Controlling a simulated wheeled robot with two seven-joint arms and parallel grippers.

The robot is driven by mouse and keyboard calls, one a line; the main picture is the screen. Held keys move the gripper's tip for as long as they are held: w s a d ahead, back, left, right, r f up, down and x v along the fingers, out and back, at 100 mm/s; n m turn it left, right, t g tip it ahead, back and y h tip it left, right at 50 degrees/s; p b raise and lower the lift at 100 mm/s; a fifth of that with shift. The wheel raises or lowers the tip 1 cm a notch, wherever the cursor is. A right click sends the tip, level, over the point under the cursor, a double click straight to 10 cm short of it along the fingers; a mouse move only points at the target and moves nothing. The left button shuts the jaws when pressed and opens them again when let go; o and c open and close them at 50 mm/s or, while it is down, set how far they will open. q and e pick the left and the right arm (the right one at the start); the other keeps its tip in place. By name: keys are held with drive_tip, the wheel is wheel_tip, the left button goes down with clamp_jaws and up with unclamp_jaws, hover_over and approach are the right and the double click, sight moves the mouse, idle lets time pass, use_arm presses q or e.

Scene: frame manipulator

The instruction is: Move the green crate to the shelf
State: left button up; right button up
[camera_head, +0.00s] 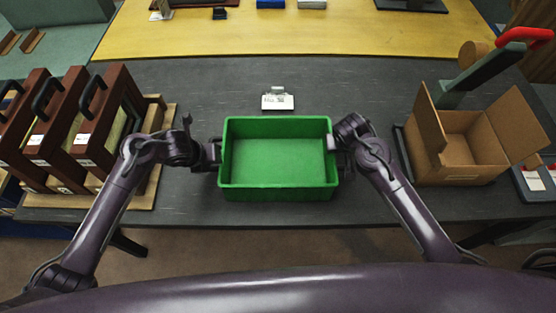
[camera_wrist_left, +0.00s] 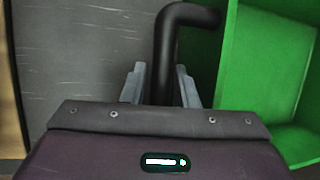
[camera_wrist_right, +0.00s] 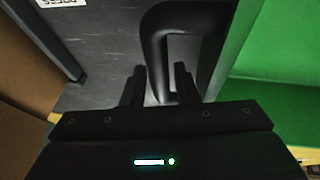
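The green crate (camera_head: 278,189) sits at the middle of the dark table near its front edge, and it looks empty. It has a black handle on each side. My left gripper (camera_head: 214,152) is at its left side, with its fingers (camera_wrist_left: 160,85) closed in around the left handle (camera_wrist_left: 167,50). My right gripper (camera_head: 336,146) is at its right side, with its fingers (camera_wrist_right: 160,85) closed in around the right handle (camera_wrist_right: 156,45). The fingertips' contact with the handles is partly hidden. I cannot make out a shelf for certain.
Dark red cases (camera_head: 95,125) with handles stand on a board at the left. An open cardboard box (camera_head: 462,145) stands at the right. A small label stand (camera_head: 278,100) is behind the crate. A yellow table (camera_head: 300,35) lies beyond with small items at its far edge.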

use_arm(q)
clamp_jaws()
use_arm(e)
clamp_jaws()
use_arm(q)
drive_tip(key=shift+w, duration=0.1)
